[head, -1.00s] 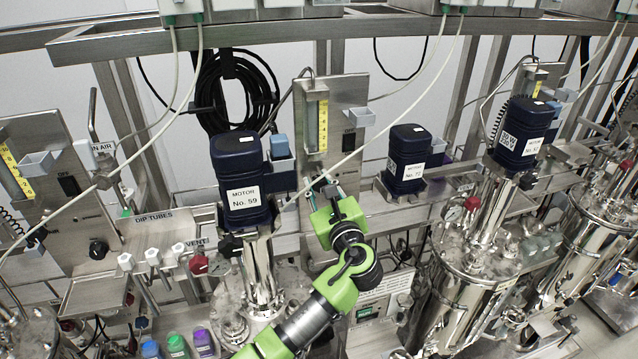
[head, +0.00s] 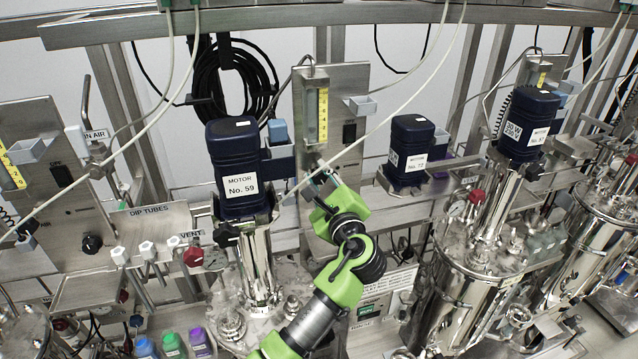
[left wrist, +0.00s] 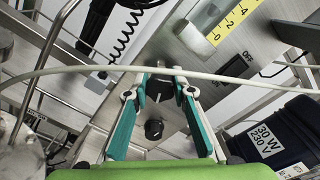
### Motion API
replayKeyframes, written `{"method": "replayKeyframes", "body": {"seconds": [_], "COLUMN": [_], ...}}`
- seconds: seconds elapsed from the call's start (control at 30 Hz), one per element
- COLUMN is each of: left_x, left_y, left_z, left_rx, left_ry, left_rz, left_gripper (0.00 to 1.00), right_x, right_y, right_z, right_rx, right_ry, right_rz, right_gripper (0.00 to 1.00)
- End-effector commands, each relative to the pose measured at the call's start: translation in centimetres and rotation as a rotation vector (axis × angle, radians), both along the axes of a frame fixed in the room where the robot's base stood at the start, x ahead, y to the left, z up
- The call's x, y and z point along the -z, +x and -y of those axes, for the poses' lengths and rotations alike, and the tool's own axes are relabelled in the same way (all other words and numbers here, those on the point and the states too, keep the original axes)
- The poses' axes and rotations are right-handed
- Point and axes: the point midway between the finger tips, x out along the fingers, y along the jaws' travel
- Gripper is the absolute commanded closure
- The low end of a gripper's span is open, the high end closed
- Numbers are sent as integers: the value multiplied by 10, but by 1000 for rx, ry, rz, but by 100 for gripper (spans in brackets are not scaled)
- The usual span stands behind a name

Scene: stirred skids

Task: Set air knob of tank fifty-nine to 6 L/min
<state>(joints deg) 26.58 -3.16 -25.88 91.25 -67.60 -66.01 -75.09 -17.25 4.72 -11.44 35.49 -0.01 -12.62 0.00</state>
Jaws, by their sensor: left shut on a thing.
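The motor labelled No. 59 (head: 236,170) stands left of a steel panel (head: 345,88) with a yellow-scaled flow meter (head: 322,115). My left gripper (head: 322,182) is at the lower part of this panel; my green wrist hides much of that part. In the left wrist view, the teal fingers of my left gripper (left wrist: 159,84) are shut on a black knob (left wrist: 159,90), one finger on each side. A second black knob (left wrist: 153,130) sits on the panel between the finger bases, apart from them. The yellow scale (left wrist: 232,24) shows there too. The flow reading is too small to tell. My right gripper is not in view.
A thin pale hose (left wrist: 230,77) crosses the left wrist view close to the fingers. A dark motor (left wrist: 270,145) stands at its right. In the head view, another motor (head: 408,150) stands right of the panel, and steel vessels (head: 480,270) fill the lower right.

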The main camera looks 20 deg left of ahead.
Motion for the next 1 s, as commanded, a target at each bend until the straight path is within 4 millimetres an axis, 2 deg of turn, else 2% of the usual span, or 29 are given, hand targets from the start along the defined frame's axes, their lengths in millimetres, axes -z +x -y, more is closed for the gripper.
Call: {"method": "replayKeyframes", "body": {"seconds": [0.03, 0.4, 0.7, 1.0], "left_x": [4, 4, 3, 2], "left_y": [0, -1, -1, -1], "left_z": [0, -1, -1, -1], "left_rx": [-1, -2, -1, -2], "left_ry": [-39, -279, -382, -408], "left_rz": [27, 189, 257, 274], "left_gripper": [98, 98, 98, 98], "right_x": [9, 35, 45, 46], "right_y": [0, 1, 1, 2], "right_z": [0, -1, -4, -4], "right_rx": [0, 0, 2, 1], "right_ry": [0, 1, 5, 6], "right_rz": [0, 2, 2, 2], "right_gripper": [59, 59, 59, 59]}}
